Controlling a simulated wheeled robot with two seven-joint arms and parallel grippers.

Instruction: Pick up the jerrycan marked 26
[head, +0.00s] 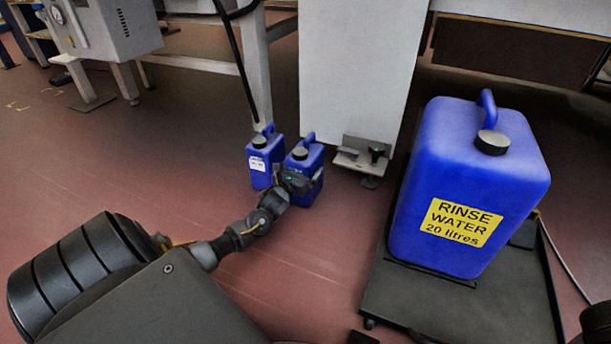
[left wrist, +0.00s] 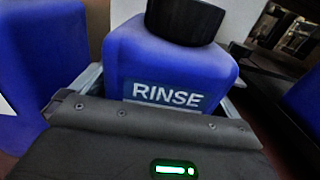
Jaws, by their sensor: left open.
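Two small blue jerrycans with black caps stand side by side on the floor. The left jerrycan (head: 262,160) carries a white label too small to read; part of it shows in the left wrist view (left wrist: 38,70). The right jerrycan (head: 310,163) is partly hidden by my left gripper (head: 300,181). In the left wrist view this can (left wrist: 165,62) shows a dark label reading RINSE, its lower part hidden by the gripper body. My left gripper is open, its pale fingers on either side of this can. No number 26 is legible. My right gripper is not seen.
A large blue RINSE WATER container (head: 465,180) stands on a dark wheeled platform (head: 450,300) at the right. A white column (head: 355,70) with a metal foot bracket (head: 362,154) rises just behind the small cans. Red floor (head: 150,170) is clear to their left.

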